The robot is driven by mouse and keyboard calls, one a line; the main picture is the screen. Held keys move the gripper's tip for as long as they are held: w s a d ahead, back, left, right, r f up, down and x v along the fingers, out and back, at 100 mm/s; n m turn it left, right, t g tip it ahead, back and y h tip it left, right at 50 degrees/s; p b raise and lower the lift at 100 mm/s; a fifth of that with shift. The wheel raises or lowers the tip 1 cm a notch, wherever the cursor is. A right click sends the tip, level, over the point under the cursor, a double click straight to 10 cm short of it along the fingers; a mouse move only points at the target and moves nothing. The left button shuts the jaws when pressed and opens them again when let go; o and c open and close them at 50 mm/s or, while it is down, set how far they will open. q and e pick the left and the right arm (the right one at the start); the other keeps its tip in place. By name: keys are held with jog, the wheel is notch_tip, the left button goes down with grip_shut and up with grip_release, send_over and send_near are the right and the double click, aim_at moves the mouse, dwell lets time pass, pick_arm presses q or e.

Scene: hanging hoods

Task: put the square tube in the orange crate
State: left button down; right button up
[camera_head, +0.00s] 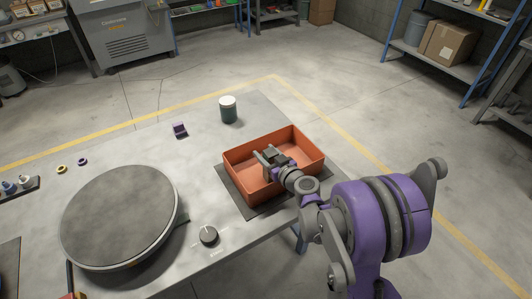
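The orange crate (236,178) stands on a dark mat near the table's right end. My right gripper (267,157) reaches down into the crate's opening from the right. Its fingers are small here and overlap a dark grey piece, so I cannot tell whether they are open or shut on something. I cannot clearly make out the square tube; part of the crate floor is hidden by my gripper and wrist. A small purple block-like part (180,131) lies on the table left of the crate. My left gripper is not in view.
A large round grey turntable (120,215) takes up the table's left middle. A dark jar with a white lid (228,109) stands behind the crate. A black knob (209,236) sits near the front edge. Small rings (62,169) lie at far left.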

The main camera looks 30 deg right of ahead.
jog(key=shift+o, duration=1.3)
jog(key=shift+r, duration=0.15)
jog(key=a+v, duration=0.1)
jog(key=v, duration=1.1)
jog(key=s+a+f+n+g+y, duration=0.1)
jog(key=s+a+g, duration=0.25)
jog(key=a, duration=0.25)
jog(key=s+a+f+g+y, duration=0.1)
jog(key=s+a+g+y, duration=0.1)
jog(key=s+a+g, duration=0.3)
jog(key=s+f+m+g+h, duration=0.1)
jog(key=s+h, duration=0.3)
jog(key=s, duration=0.5)
jog(key=shift+s+f+m+g, duration=0.35)
jog(key=shift+s+m+g, duration=0.05)
jog(key=shift+m+g, duration=0.15)
